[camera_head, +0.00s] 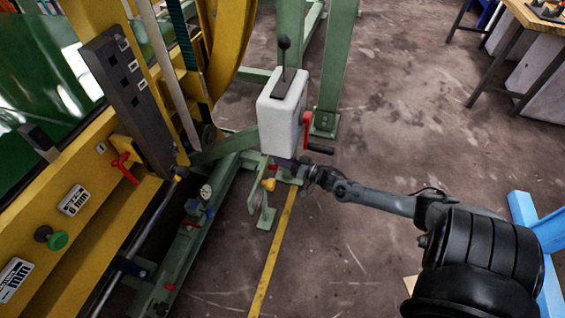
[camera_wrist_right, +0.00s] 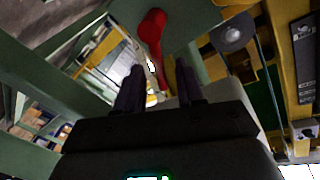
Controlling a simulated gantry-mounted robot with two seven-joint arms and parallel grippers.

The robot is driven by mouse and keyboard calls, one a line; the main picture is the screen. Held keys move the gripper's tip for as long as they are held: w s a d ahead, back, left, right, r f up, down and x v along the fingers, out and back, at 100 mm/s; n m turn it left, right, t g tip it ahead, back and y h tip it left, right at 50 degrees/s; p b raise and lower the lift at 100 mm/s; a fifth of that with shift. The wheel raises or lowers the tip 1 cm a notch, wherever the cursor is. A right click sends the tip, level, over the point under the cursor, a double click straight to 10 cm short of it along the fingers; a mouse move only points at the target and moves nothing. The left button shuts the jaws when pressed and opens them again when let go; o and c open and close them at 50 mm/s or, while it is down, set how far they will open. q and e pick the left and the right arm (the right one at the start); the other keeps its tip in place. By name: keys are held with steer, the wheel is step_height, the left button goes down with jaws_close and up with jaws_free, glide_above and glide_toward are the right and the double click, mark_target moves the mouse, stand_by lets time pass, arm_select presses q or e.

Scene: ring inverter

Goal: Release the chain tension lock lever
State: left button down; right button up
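A red lever (camera_head: 307,120) sits on the right side of a white box (camera_head: 282,115) on a green stand; a black handle (camera_head: 321,148) is beside it. I cannot tell which handle is the chain tension lock lever. A small yellow knob (camera_head: 268,184) is below the box. My right gripper (camera_head: 284,164) is just under the box, above and right of the knob. In the right wrist view its two dark fingers (camera_wrist_right: 160,88) are apart, with a red lever (camera_wrist_right: 154,38) beyond their tips. Contact cannot be told. My left gripper is not in view.
A yellow machine frame (camera_head: 95,235) with a red handle (camera_head: 123,168) and a green button (camera_head: 57,240) stands at the left. A black-knobbed lever (camera_head: 284,58) rises from the box top. Green posts (camera_head: 335,60) stand behind. The floor (camera_head: 400,120) to the right is mostly clear.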

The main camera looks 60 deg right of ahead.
steer(key=shift+w, duration=0.3)
jaws_close()
stand_by(0.3)
